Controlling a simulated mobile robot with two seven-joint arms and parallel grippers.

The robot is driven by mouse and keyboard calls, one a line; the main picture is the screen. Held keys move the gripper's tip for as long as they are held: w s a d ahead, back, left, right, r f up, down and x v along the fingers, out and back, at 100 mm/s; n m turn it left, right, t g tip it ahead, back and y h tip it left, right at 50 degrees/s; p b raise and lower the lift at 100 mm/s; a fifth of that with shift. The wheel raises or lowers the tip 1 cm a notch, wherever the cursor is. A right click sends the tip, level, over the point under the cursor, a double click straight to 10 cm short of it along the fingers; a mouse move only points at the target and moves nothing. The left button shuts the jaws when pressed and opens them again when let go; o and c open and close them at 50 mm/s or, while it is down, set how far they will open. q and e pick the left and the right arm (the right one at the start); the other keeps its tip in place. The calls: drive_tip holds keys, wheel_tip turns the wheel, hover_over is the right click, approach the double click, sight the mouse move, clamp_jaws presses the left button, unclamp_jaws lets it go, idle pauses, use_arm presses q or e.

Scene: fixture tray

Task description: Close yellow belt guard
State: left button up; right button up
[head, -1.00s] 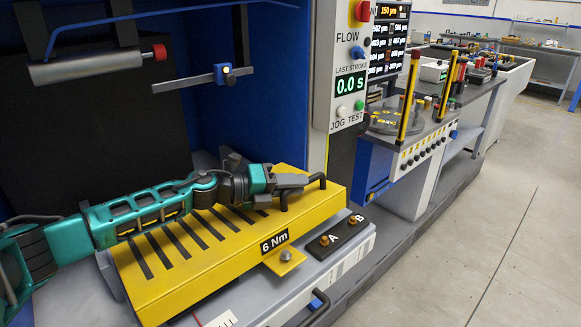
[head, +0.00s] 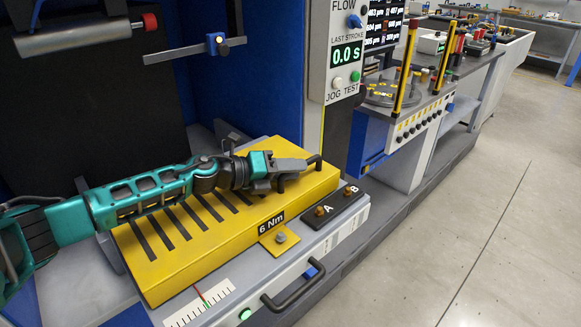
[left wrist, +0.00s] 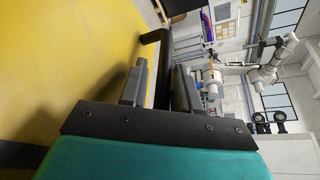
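The yellow belt guard (head: 250,201) is a long slotted cover labelled 6 Nm. It lies low over the grey machine bed in the head view. Its yellow surface also fills the left side of the left wrist view (left wrist: 70,60). A black bar handle (head: 318,161) stands at its right end. My left gripper (head: 293,166) reaches along the top of the guard and is closed around the handle, which shows between the fingers in the left wrist view (left wrist: 162,72). The guard's far edge is partly hidden by my arm. My right gripper is out of view.
A yellow tab with a grey bolt (head: 281,237) sticks out at the front. A black plate with bolts A and B (head: 332,206) is beside it. A scale with a red pointer (head: 200,304), a green light (head: 245,314) and a drawer handle (head: 296,288) are in front.

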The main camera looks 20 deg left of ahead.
use_arm(q)
drive_tip(key=shift+o, duration=0.7)
wheel_tip(320, 180, up, 2)
drive_tip(key=b, duration=0.2)
hover_over(237, 199)
drive_tip(key=x, duration=0.2)
drive_tip(key=shift+w+r, duration=0.15)
drive_tip(key=shift+r, duration=0.1)
drive_tip(key=shift+v, duration=1.1)
drive_tip(key=shift+r, duration=0.25)
